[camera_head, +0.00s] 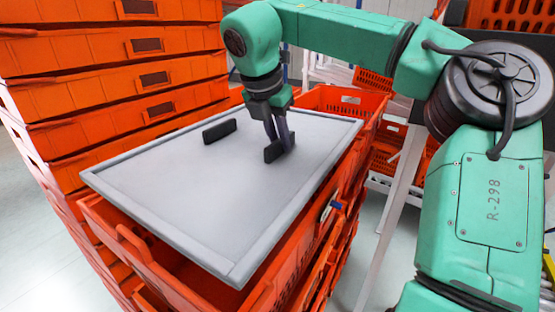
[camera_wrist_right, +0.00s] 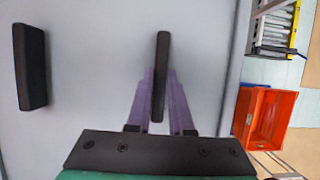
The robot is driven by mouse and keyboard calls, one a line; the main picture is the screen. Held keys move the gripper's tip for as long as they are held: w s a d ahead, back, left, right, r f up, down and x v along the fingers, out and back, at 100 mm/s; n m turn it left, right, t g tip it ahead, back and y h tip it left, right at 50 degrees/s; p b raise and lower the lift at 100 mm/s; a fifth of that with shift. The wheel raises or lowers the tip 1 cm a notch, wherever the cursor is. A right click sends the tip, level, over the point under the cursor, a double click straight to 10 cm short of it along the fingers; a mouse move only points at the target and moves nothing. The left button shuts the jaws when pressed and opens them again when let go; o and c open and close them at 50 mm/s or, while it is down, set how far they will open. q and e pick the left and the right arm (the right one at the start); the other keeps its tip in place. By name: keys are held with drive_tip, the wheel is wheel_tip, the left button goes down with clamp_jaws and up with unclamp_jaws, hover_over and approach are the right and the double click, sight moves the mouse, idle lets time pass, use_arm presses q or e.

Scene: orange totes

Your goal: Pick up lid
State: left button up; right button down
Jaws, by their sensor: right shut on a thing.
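The lid (camera_head: 215,190) is a grey flat panel with a raised rim and two black handles. It lies over the top orange tote (camera_head: 140,245), turned so that the tote's near left corner shows uncovered. My right gripper (camera_head: 280,143) is shut on the lid's right black handle (camera_head: 273,151). In the right wrist view its two purple fingers close on that handle (camera_wrist_right: 161,75). The left black handle (camera_head: 219,131) is free and also shows in the right wrist view (camera_wrist_right: 31,66). My left gripper is not in view.
A tall stack of orange totes (camera_head: 110,60) stands at the left behind the lid. More orange totes (camera_head: 345,101) on a rack stand beyond it. A ladder (camera_wrist_right: 275,25) shows in the right wrist view.

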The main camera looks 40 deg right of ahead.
wheel_tip(320, 180, up, 6)
drive_tip(key=shift+a+f, duration=0.1)
wheel_tip(320, 180, up, 10)
drive_tip(key=p, duration=0.4)
drive_tip(key=shift+f+p, duration=0.25)
drive_tip(key=shift+p, duration=0.05)
